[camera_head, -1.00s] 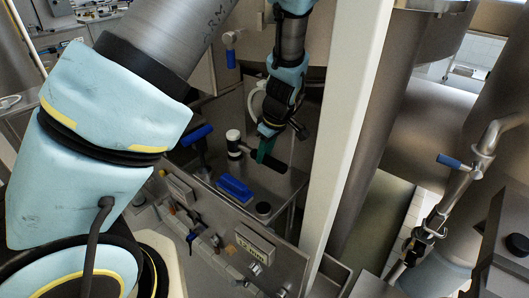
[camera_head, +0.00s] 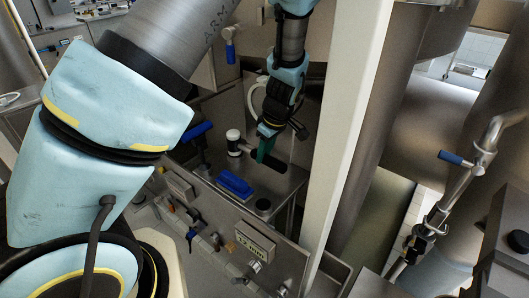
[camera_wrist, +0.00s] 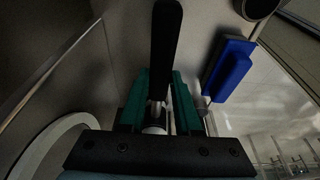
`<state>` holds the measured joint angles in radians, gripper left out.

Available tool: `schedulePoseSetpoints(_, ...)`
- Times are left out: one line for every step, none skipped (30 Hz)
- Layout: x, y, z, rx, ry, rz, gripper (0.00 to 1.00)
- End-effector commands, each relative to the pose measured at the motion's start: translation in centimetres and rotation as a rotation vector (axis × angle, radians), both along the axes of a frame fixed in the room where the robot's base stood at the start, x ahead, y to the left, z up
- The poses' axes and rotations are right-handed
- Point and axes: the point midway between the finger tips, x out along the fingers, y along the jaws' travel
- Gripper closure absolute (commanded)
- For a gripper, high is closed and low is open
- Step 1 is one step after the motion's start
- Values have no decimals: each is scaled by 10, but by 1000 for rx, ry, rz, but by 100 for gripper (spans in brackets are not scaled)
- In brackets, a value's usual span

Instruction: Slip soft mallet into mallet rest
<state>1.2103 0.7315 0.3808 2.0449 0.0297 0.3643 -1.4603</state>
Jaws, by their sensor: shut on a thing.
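The soft mallet (camera_head: 234,141) has a head with white and black parts and a black handle (camera_head: 278,161). In the head view it lies across or just above the steel counter; I cannot tell if it touches. My gripper (camera_head: 265,151) points down at the mallet, with its teal fingers shut on its shaft between head and handle end. In the wrist view the black handle (camera_wrist: 166,45) extends up past the fingers (camera_wrist: 160,95), and a pale part of the mallet shows low between them. A dark round fitting (camera_head: 263,205) sits on the counter; I cannot tell if it is the mallet rest.
A blue brush-like block (camera_head: 234,184) lies on the counter close to the mallet, right of the fingers in the wrist view. A steel front panel with a label (camera_head: 255,241) and several small fittings stands nearer. A pale upright post (camera_head: 346,130) rises on the right.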

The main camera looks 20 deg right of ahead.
Motion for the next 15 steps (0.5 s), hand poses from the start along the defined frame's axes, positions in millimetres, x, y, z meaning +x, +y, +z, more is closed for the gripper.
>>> schedulePoseSetpoints(0, 0, -1, -1, 0, 0, 100)
schedulePoseSetpoints(0, 0, -2, -1, 0, 0, 100)
schedulePoseSetpoints(0, 0, -3, -1, 0, 0, 100)
schedulePoseSetpoints(0, 0, -4, -1, 0, 0, 100)
schedulePoseSetpoints(0, 0, -5, -1, 0, 0, 100)
schedulePoseSetpoints(0, 0, -6, -1, 0, 0, 100)
schedulePoseSetpoints(0, 0, -7, -1, 0, 0, 100)
schedulePoseSetpoints(0, 0, -7, -1, 0, 0, 100)
schedulePoseSetpoints(0, 0, -9, -1, 0, 0, 100)
schedulePoseSetpoints(0, 0, -9, -1, 0, 0, 100)
schedulePoseSetpoints(0, 0, -10, -1, 0, 0, 100)
schedulePoseSetpoints(0, 0, -11, -1, 0, 0, 100)
schedulePoseSetpoints(0, 0, -12, -1, 0, 0, 100)
schedulePoseSetpoints(0, 0, -13, -1, 0, 0, 100)
schedulePoseSetpoints(0, 0, -14, -1, 0, 0, 100)
